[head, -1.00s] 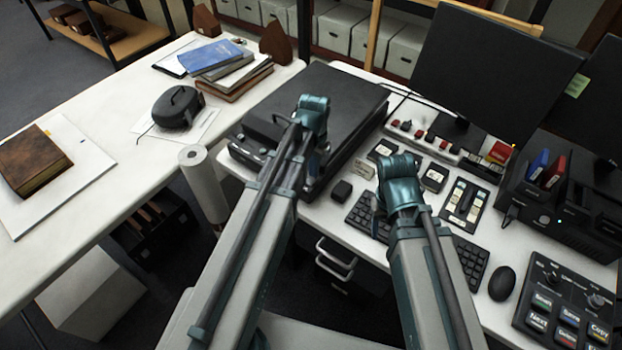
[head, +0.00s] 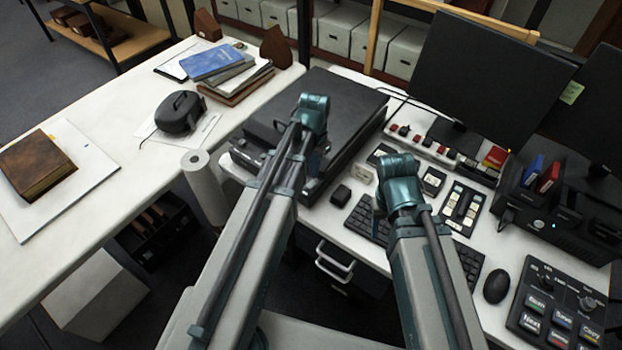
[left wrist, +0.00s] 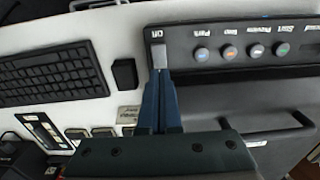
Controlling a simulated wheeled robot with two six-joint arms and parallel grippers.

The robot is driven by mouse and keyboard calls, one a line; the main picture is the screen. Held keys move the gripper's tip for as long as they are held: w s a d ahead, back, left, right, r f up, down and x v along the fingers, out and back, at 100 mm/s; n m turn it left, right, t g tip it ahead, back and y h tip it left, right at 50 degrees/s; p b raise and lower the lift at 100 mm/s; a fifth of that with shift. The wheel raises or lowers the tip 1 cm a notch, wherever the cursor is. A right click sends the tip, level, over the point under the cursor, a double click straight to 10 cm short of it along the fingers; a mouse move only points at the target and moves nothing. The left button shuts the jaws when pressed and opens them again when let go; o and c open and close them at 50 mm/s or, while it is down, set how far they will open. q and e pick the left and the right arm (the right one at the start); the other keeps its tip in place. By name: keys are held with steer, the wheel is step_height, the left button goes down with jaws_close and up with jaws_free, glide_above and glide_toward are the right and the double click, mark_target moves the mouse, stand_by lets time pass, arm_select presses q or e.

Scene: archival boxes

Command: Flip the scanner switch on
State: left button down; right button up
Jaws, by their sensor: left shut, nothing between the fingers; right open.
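The black flatbed scanner (head: 345,93) stands on the white desk behind my left arm. Its front control panel shows in the left wrist view (left wrist: 215,62), with a row of round buttons. The pale scanner switch (left wrist: 158,55) is at the panel's end, beside a small label that seems to read "Off". My left gripper (left wrist: 160,76) is shut and empty, its blue fingertips right at the switch; I cannot tell whether they touch. In the head view its arm mostly hides it. My right gripper (head: 379,208) is open, largely hidden by its arm, above the keyboard.
A keyboard (left wrist: 50,75) and a small black block (left wrist: 125,73) lie near the scanner. A mouse (head: 497,287), a button console (head: 556,310) and a monitor (head: 490,85) are to the right. A paper roll (head: 203,185) stands left of my left arm.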

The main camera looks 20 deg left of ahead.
mark_target(314, 182)
arm_select(q)
step_height(314, 182, up, 4)
steer(key=p, duration=0.3)
steer(key=shift+f, duration=0.1)
steer(key=s+d+y, duration=0.1)
steer(key=s+d, duration=0.9)
steer(key=s, duration=0.4)
steer(key=shift+s+d, duration=0.15)
steer(key=shift+d, duration=0.1)
